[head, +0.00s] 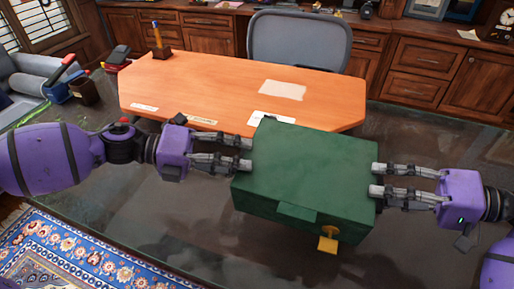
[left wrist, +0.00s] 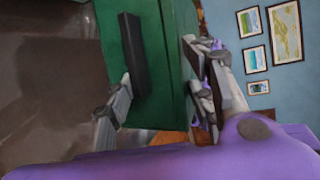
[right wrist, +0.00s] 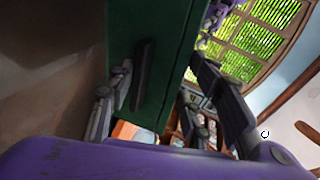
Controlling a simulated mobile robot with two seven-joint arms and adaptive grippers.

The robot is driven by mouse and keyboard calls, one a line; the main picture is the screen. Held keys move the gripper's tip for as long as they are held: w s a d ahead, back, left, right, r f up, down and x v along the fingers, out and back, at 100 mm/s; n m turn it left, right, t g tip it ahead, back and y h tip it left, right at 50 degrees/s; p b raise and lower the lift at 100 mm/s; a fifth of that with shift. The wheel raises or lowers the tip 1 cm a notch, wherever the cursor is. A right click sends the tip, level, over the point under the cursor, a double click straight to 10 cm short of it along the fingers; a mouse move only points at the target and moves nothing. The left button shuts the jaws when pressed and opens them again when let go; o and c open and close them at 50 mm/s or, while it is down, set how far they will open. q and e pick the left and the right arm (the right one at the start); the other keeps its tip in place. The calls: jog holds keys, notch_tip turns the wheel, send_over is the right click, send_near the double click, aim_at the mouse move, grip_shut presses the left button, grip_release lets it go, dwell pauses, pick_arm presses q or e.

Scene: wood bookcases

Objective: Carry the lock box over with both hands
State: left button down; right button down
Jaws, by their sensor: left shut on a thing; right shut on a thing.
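The lock box (head: 310,170) is a dark green closed box between my two grippers in the head view, with a yellow padlock (head: 328,242) at its near side. My left gripper (head: 247,154) is at its left side and my right gripper (head: 376,180) at its right side. Both are shut on the box. The left wrist view shows a dark bar handle (left wrist: 133,55) on the box's side between the fingers. The right wrist view shows a similar dark handle (right wrist: 143,72). The exact finger contact is partly hidden. The box looks roughly level.
An orange-brown wooden desk (head: 200,85) stands just beyond the box, with papers (head: 283,90) and a pen holder (head: 161,50) on it. A grey chair (head: 298,40) is behind it. Wooden cabinets line the back. A patterned rug (head: 70,250) lies at lower left.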

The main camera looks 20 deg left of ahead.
pick_arm(q)
jog(key=shift+s+d+r, duration=0.1)
jog(key=shift+d, duration=0.1)
pick_arm(e)
jog(key=shift+a, duration=0.2)
